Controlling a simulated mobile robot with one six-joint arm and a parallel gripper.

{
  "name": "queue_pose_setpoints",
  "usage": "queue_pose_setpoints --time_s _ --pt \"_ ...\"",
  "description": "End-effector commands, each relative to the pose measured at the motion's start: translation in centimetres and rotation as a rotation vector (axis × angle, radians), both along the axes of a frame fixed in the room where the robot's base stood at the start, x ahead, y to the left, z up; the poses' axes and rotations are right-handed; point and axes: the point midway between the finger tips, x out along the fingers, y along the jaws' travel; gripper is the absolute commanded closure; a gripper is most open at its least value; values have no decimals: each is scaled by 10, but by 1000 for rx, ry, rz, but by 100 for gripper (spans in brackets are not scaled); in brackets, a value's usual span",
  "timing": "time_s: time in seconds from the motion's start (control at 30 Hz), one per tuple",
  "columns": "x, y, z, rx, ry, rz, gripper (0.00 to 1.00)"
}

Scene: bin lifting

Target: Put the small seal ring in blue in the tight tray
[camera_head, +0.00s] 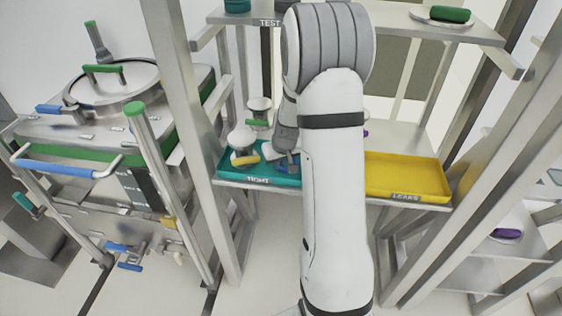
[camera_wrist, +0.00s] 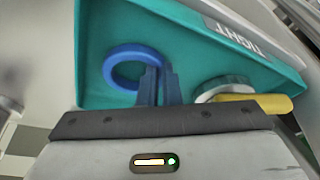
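The small blue seal ring (camera_wrist: 122,55) shows in the wrist view over the floor of the teal tray labelled TIGHT (camera_wrist: 205,40). My gripper (camera_wrist: 158,72) has its two narrow fingers close together at the ring's lower right edge and appears shut on it. I cannot tell whether the ring touches the tray floor. In the head view my gripper (camera_head: 287,163) is down at the right part of the tight tray (camera_head: 232,174), and my arm hides part of that area.
A valve-like part with a yellow handle (camera_wrist: 255,103) is in the tight tray beside my fingers. A yellow tray labelled LEAKS (camera_head: 405,178) stands to the right on the same shelf. An upper shelf (camera_head: 400,28) and metal posts (camera_head: 190,110) surround the space.

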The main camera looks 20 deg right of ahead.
Motion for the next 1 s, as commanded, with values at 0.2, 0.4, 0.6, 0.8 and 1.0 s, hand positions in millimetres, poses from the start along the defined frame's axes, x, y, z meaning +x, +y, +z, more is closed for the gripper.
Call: queue_pose_setpoints --time_s 0.2,0.4,0.6,0.8,1.0 --pt "0 0 -2 0 0 -1 84" --pt "0 -1 -2 0 0 -1 74" --pt "0 -1 0 1 0 -2 74" --pt "-5 -1 18 -1 -4 -2 74" --pt "-18 0 56 -2 -6 -2 74"
